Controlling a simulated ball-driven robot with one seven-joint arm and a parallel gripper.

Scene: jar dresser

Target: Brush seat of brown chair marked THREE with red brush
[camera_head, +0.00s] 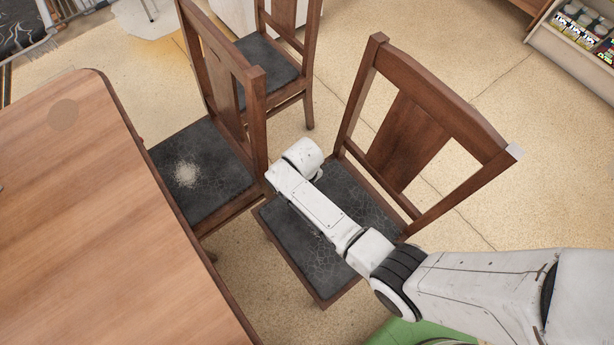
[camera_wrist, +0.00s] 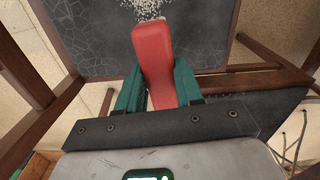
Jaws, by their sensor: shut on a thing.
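Several brown wooden chairs with black cracked seats are in the head view. The left chair's seat (camera_head: 218,157) has a patch of white specks (camera_head: 186,174). The right chair (camera_head: 415,135) has a bare-looking seat, partly covered by my arm, and a small pale tag on its back corner. I can read no number on any chair. In the wrist view my gripper (camera_wrist: 159,78) is shut on the red brush (camera_wrist: 155,45). The brush points at white specks (camera_wrist: 150,8) on a black seat (camera_wrist: 90,45); I cannot tell whether it touches. My gripper is hidden in the head view.
A wooden table (camera_head: 90,210) fills the left, close to the left chair. Another chair (camera_head: 268,62) stands behind. A shelf with goods (camera_head: 580,50) is at top right. Tan floor lies open between the right chair and the shelf.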

